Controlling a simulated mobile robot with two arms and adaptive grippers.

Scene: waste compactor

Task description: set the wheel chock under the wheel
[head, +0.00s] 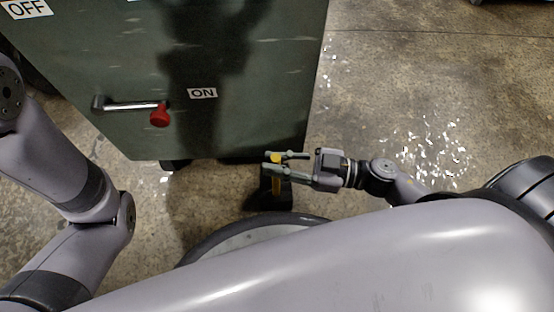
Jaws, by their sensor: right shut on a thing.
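The wheel chock (267,197) is a dark block with a yellow upright handle, near the lower right corner of the green compactor (235,130). My right gripper (278,163) reaches in from the right and is shut on the chock's yellow handle. The chock looks upright; I cannot tell whether it touches the floor. A small dark wheel (175,164) shows under the compactor's lower edge, to the left of the chock. Any wheel right by the chock is hidden or lost in the dark. My left arm shows at the left, but its gripper is out of view.
The compactor's face has a lever with a red knob (160,116) and ON and OFF labels. The concrete floor (430,90) to the right is clear, apart from scattered bright flecks. My own arm and base cover much of the lower picture.

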